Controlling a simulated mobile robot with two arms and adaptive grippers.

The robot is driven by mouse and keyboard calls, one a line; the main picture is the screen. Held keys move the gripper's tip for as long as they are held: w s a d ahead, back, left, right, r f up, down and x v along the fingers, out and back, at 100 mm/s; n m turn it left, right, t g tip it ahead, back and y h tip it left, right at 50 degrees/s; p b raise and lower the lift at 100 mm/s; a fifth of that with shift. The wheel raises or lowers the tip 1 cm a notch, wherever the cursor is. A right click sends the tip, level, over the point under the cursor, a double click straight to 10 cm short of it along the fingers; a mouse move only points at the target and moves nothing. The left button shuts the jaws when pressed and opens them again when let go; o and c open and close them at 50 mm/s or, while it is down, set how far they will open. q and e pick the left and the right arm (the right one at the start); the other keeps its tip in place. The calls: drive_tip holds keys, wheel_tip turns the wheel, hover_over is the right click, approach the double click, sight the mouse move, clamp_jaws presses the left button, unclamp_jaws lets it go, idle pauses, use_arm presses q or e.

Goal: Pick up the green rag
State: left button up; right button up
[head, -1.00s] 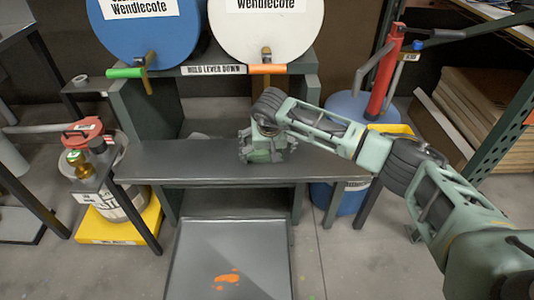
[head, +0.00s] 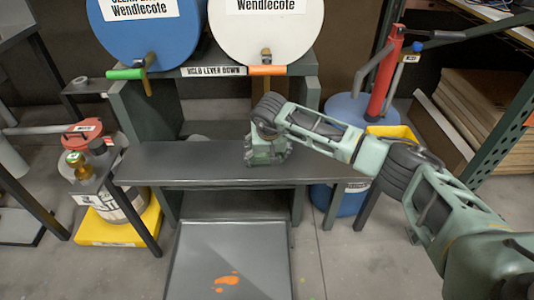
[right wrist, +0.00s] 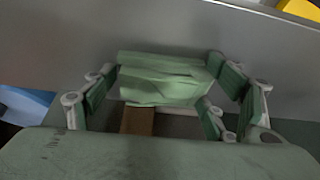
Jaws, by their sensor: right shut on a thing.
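The green rag (right wrist: 165,80) is folded and pale green, and shows between the finger pads of my right gripper (right wrist: 168,92) in the right wrist view. The pads are shut on it. In the head view my right gripper (head: 266,156) points down at the dark grey bench top, right of its middle. The rag is hidden there behind the fingers and wrist, and I cannot tell whether it touches the bench. My left gripper is not in view.
The bench (head: 190,168) is clear to the left. A red pump (head: 383,80) stands at right. A grey tray (head: 230,250) with orange spots lies in front.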

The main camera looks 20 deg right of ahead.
drive_tip(key=shift+r, duration=0.15)
drive_tip(key=shift+r, duration=0.35)
drive_tip(key=r, duration=0.2)
drive_tip(key=r+p, duration=0.1)
drive_tip(key=shift+s+d+r, duration=0.25)
drive_tip(key=shift+d+r, duration=0.15)
use_arm(q)
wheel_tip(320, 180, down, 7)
drive_tip(key=p, duration=0.1)
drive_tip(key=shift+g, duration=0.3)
use_arm(e)
drive_tip(key=s+d+r, duration=0.6)
drive_tip(key=s+d, duration=0.1)
drive_tip(key=shift+s+d, duration=0.3)
drive_tip(key=shift+d, duration=0.05)
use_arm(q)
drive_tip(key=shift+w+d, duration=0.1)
use_arm(e)
drive_tip(key=shift+r, duration=0.1)
